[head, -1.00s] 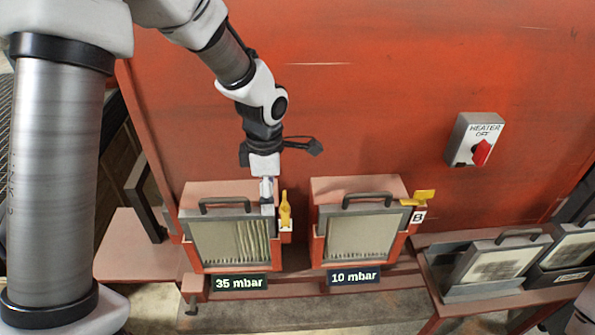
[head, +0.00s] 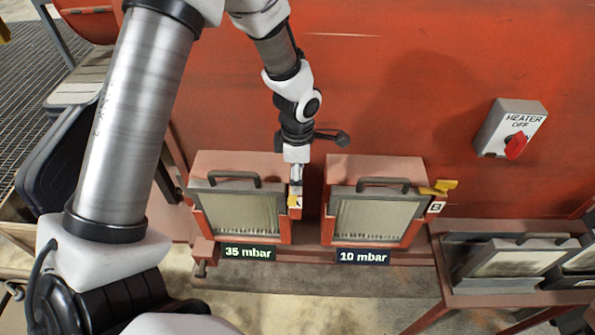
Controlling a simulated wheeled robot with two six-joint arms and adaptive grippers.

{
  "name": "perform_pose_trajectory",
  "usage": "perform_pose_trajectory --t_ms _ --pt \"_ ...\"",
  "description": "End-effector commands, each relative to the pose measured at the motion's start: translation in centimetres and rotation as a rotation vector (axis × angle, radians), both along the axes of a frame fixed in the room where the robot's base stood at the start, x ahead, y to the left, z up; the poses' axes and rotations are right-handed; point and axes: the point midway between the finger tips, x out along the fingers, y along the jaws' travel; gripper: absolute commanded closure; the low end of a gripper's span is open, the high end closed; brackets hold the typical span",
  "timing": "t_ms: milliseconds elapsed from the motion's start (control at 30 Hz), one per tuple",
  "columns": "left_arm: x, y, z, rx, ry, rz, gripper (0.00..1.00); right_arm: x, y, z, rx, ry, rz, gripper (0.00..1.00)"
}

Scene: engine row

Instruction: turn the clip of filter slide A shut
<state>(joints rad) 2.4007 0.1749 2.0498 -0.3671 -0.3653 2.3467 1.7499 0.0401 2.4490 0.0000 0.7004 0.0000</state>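Filter slide A (head: 238,215) is the left framed filter with a dark handle, set in a red housing above the "35 mbar" display (head: 248,253). Its yellow clip (head: 294,202) is at the slide's upper right corner, mostly hidden by my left gripper. My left gripper (head: 296,182) points down right at the clip. Its fingers look close together, but I cannot tell whether they grip the clip. The clip's angle is hidden too. My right gripper is not in view.
Filter slide B (head: 376,219) stands to the right above a "10 mbar" display (head: 363,257). Its yellow clip (head: 440,187) lies sideways. A rack with spare filters (head: 520,258) stands at the right.

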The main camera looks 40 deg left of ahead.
Motion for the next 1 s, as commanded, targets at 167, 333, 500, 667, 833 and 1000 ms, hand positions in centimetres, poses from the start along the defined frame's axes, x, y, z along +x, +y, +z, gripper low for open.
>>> perform_pose_trajectory --t_ms 167,333,500,667,833,1000 --pt "-0.10 0.00 0.06 0.000 0.002 0.000 0.80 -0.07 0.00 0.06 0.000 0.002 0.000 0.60" --pt "-0.17 0.00 0.03 0.000 0.005 0.000 0.80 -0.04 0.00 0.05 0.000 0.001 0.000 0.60" --pt "-0.16 -0.01 0.00 0.000 0.004 -0.001 0.80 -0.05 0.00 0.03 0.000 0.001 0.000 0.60" --pt "-0.17 -0.01 -0.03 0.000 0.004 -0.015 0.80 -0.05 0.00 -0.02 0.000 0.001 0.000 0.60" --pt "-0.18 -0.01 -0.07 -0.001 0.005 -0.069 0.80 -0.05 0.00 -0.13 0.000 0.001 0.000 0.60" --pt "-0.19 0.00 -0.10 -0.001 0.006 -0.168 0.80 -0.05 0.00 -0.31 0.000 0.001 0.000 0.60"
